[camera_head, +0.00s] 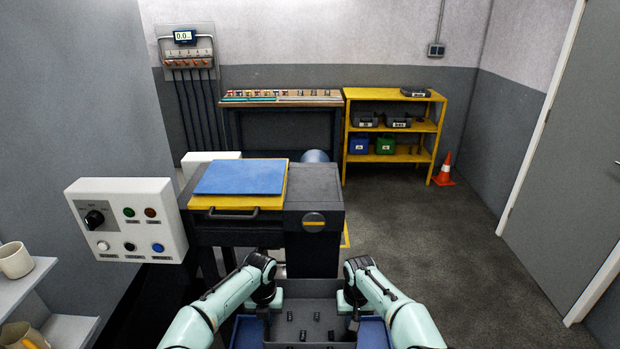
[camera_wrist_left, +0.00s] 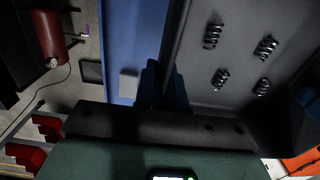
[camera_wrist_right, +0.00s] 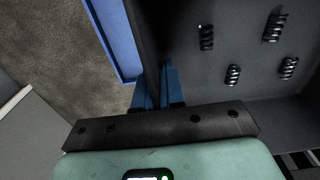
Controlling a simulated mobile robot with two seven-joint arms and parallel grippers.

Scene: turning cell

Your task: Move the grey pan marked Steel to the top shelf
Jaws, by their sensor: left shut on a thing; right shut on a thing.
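A grey pan (camera_head: 312,290) with several dark coils in it is close in front of me at the bottom of the head view. Its label does not show, so I cannot read whether it says Steel. My left gripper (camera_head: 267,306) is shut on its left wall and my right gripper (camera_head: 352,306) on its right wall. In the left wrist view the fingers (camera_wrist_left: 162,85) pinch the wall of the pan (camera_wrist_left: 240,60). In the right wrist view the fingers (camera_wrist_right: 160,88) do the same. The yellow shelf unit (camera_head: 394,131) stands far back; its top shelf bears one dark pan (camera_head: 415,92) at the right.
A blue surface (camera_head: 374,334) lies below the held pan. The dark machine (camera_head: 316,199) with its control box (camera_head: 128,220) stands ahead. The shelf unit also bears labelled grey pans, a blue bin (camera_head: 359,145) and a green bin (camera_head: 385,145). A cone (camera_head: 443,170) stands beside it. Floor at right is clear.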

